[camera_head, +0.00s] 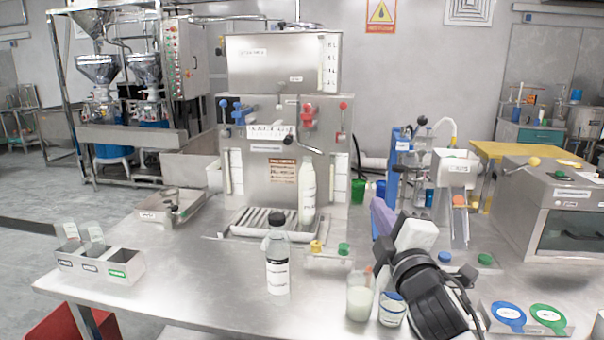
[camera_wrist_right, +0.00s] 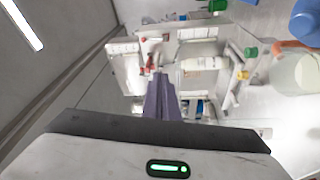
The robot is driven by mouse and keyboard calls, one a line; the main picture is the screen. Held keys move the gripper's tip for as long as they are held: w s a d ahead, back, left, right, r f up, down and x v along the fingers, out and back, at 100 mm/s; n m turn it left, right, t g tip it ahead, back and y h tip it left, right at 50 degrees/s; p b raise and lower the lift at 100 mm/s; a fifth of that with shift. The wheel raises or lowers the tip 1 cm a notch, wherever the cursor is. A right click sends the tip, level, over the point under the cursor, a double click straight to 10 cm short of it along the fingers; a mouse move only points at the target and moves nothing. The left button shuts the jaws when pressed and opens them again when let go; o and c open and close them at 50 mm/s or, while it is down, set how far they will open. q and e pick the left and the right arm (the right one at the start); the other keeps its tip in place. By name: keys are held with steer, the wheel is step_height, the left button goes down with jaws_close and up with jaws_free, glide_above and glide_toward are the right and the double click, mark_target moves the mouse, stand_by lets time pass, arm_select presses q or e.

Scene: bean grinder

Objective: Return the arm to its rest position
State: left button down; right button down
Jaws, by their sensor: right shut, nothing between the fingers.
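My right gripper (camera_head: 380,214) rises from the lower right over the metal table (camera_head: 200,275) in the head view, with a dark wrist, a white body and purple fingers. The fingers are shut with nothing between them; in the right wrist view the purple fingers (camera_wrist_right: 160,97) lie together. The gripper is in the air right of the grinder machine (camera_head: 285,120), apart from it. It hides part of the table behind it. My left gripper is not in view.
A bottle (camera_head: 277,265) stands at the table's front middle, and a white bottle (camera_head: 307,195) at the machine. A glass of pale liquid (camera_head: 359,300) and a small jar (camera_head: 392,312) stand close beside my right wrist. A metal box (camera_head: 555,215) is at right.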

steer(key=s+f+m+g, duration=0.2)
steer(key=s+f, duration=0.2)
steer(key=f, duration=0.5)
steer(key=s+f+m+g, duration=0.2)
steer(key=s+f, duration=0.2)
steer(key=f, duration=0.6)
steer(key=s+f+m+g, duration=0.25)
steer(key=s+f, duration=0.25)
steer(key=f, duration=0.4)
steer(key=s+d+f+m+g, duration=0.1)
steer(key=s+f+m, duration=0.3)
steer(key=s+f, duration=0.5)
steer(key=s+d+f+m+g, duration=0.1)
steer(key=s+f+m+g, duration=0.2)
steer(key=s+f, duration=0.6)
steer(key=s, duration=0.6)
steer(key=shift+f+m+y, duration=0.2)
steer(key=shift+m+y, duration=0.15)
steer(key=shift+y, duration=0.05)
